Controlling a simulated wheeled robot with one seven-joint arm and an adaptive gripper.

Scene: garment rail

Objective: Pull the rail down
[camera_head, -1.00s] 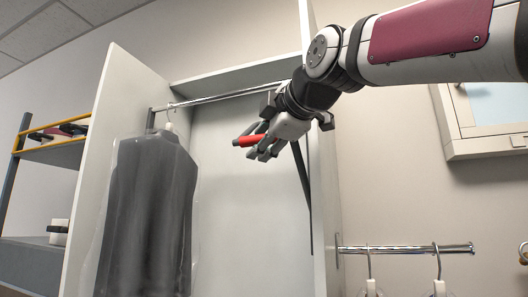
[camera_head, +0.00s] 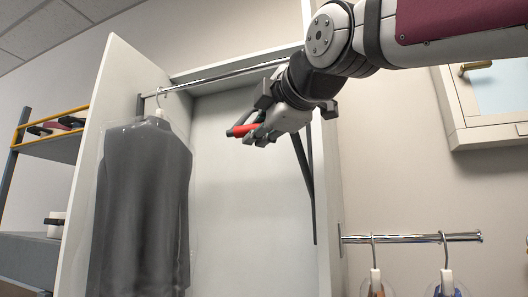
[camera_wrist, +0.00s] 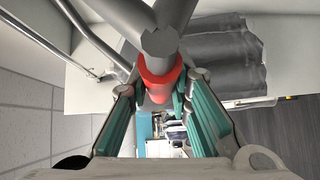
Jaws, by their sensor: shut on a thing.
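The chrome rail (camera_head: 225,74) runs across the upper part of a tall white wardrobe (camera_head: 85,165) in the head view. A dark grey garment (camera_head: 143,200) hangs from its left part on a hanger. A grey pull handle with a red grip (camera_head: 243,131) is held in my gripper (camera_head: 262,130), below the rail's right part. In the wrist view the red grip (camera_wrist: 160,80) sits between the teal-padded fingers of my gripper (camera_wrist: 158,105). The rail also shows at its upper left (camera_wrist: 98,38). My gripper hides the rail's right end in the head view.
A dark support arm (camera_head: 304,175) runs down the wardrobe's right side. A second chrome rail (camera_head: 410,238) with hangers is on the wall at right. A framed window or cabinet (camera_head: 490,100) is above it. Shelves with a yellow edge (camera_head: 45,130) stand at left.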

